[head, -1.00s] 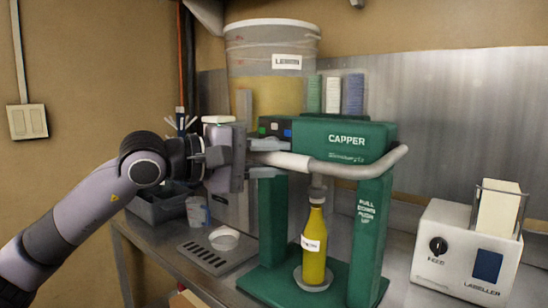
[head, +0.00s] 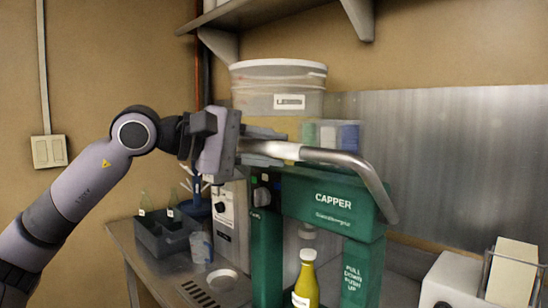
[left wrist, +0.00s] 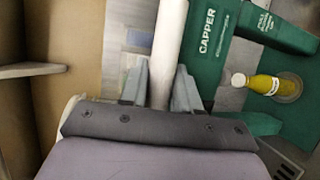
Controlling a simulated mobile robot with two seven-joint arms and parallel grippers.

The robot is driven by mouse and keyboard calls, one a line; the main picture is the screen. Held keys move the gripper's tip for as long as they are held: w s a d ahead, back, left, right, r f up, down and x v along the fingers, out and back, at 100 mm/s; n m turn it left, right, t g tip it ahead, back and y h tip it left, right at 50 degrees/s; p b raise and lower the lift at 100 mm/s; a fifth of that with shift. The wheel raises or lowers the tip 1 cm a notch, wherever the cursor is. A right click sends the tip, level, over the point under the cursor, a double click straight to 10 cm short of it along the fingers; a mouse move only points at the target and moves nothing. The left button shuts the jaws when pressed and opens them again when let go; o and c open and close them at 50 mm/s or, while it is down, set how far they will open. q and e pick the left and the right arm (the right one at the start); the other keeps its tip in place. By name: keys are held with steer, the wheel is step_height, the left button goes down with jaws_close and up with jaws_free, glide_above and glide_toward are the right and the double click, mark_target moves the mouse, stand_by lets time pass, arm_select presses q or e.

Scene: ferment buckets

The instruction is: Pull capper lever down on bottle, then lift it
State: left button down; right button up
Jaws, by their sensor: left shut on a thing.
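The green capper (head: 333,205) stands on the steel counter. Its grey lever (head: 345,161) is raised above the capper's top, with its bent end hanging down at the right. My left gripper (head: 250,150) is shut on the lever's left part; in the left wrist view its two fingers (left wrist: 160,85) sit on either side of the lever bar (left wrist: 170,35). The yellow bottle (head: 306,280) stands upright under the capper head (head: 307,231), with a gap between them. It also shows in the left wrist view (left wrist: 262,84). My right gripper is out of view.
A white labeller (head: 450,280) stands at the right. A large lidded bucket (head: 275,90) is behind the capper. A dark crate (head: 165,233) and a drip grate (head: 198,293) are at the left. A shelf (head: 250,14) hangs above.

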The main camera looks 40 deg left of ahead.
arm_select(q)
steer(key=shift+w+r+p, duration=0.45)
steer(key=shift+w+r, duration=0.1)
steer(key=shift+r, duration=0.25)
steer(key=shift+w+d+r+n+g+y+p, duration=0.1)
steer(key=shift+w+r+n+g+y+p, duration=0.1)
steer(key=shift+w+r+g+p, duration=0.4)
steer(key=shift+w+d+r+n+g+y+p, duration=0.1)
steer(key=shift+w+r+n+g+y+p, duration=0.15)
steer(key=shift+w+g, duration=0.65)
steer(key=shift+w+r+n+g+y+p, duration=0.15)
steer(key=shift+w+r+g+p, duration=0.3)
steer(key=shift+w, duration=0.45)
steer(key=c, duration=1.1)
jaws_free()
steer(key=shift+o, duration=1)
steer(key=shift+w+f, duration=0.1)
steer(key=shift+w, duration=0.05)
